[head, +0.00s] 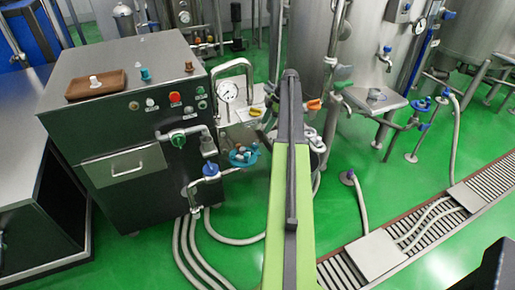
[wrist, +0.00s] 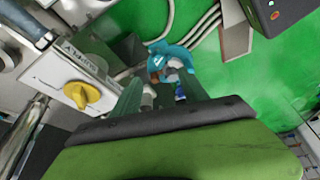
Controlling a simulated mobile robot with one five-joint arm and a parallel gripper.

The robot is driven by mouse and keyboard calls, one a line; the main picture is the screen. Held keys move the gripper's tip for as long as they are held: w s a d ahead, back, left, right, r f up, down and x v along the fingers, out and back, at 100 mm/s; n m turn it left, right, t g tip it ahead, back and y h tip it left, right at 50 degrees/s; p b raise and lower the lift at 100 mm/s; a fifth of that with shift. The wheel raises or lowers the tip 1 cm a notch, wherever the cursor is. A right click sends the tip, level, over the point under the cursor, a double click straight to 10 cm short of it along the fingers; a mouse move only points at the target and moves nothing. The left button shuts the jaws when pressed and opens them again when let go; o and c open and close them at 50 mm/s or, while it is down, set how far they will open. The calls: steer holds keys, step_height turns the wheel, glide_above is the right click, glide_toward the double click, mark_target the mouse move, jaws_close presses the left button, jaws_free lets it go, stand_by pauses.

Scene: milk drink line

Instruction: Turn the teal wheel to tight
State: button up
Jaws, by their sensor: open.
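The teal wheel (head: 243,155) is low beside the dark cabinet in the head view, with small blue, white and reddish parts at its middle. In the wrist view the teal wheel (wrist: 175,55) lies just beyond my fingertips, partly cut off by them. My gripper (wrist: 163,88) is open, its two dark green fingers spread toward the wheel with nothing held between them. I cannot tell whether the fingers touch the wheel. In the head view my arm hides my gripper.
A dark cabinet (head: 120,120) with a green knob (head: 177,138) and a blue knob (head: 210,170) stands left. A gauge (head: 228,91) is behind the wheel. A yellow knob (wrist: 82,95) sits close left in the wrist view. Hoses (head: 195,250) cross the green floor.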

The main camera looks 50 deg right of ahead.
mark_target(255, 144)
steer(key=b+x, duration=0.9)
steer(key=x, duration=0.3)
steer(key=shift+b, duration=0.3)
